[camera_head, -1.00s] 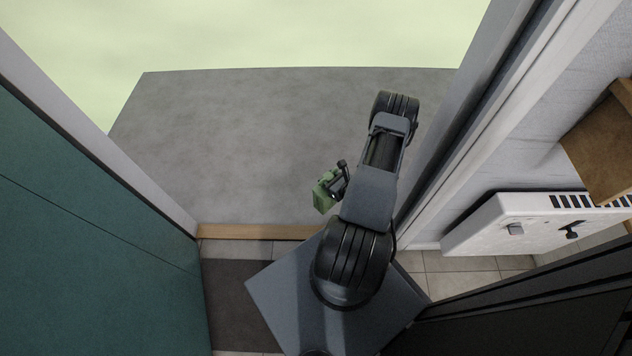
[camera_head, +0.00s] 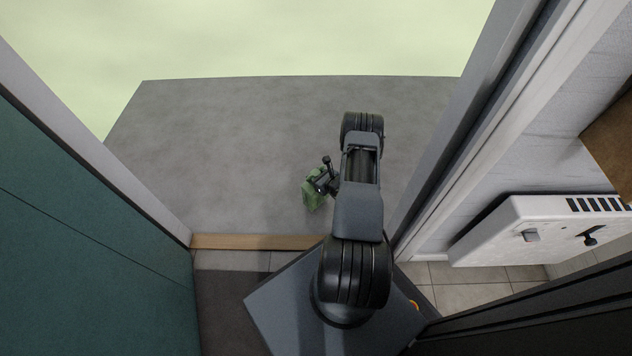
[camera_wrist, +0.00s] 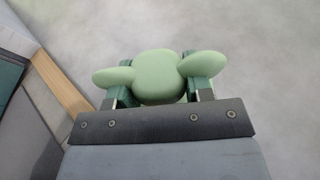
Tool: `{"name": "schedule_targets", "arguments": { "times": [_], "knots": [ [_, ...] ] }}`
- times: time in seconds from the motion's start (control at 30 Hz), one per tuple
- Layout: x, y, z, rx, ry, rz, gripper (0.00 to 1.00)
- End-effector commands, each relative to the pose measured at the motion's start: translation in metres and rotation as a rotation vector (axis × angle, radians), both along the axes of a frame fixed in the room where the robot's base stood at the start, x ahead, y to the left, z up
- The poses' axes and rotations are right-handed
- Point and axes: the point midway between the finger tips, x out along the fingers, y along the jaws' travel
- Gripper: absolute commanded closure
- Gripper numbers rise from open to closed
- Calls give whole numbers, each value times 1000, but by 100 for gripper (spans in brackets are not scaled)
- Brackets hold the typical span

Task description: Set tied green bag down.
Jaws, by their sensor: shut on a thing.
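The tied green bag (camera_head: 313,196) is held in my gripper (camera_head: 325,181), left of my arm in the head view. In the wrist view the green bag (camera_wrist: 158,76) shows its rounded knot with two ears, and my gripper (camera_wrist: 158,90) is shut on it with a finger on each side. The grey floor slab (camera_head: 230,150) lies beyond the wooden threshold and appears beneath the bag. I cannot tell whether the bag touches it.
The wooden threshold strip (camera_head: 255,242) runs along the slab's near edge. A teal door (camera_head: 90,230) stands at left and a grey door frame (camera_head: 470,120) at right. A white wall unit (camera_head: 520,235) is at lower right. The slab is bare to the left of the bag.

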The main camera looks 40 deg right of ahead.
Motion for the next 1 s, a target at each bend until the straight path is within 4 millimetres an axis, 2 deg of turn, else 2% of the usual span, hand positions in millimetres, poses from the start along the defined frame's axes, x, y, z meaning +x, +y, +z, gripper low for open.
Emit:
{"name": "schedule_targets", "arguments": {
  "times": [0.1, 0.3, 0.77, 0.8, 1.0],
  "knots": [
    [6, -1, -14, -1, -2, 0, 100],
    [6, -1, -37, -1, -3, -1, 100],
    [6, -1, -42, -1, -3, -1, 100],
    [5, -1, -41, -1, -1, 0, 50],
    [5, -1, -40, 0, 0, 0, 30]
  ]
}}
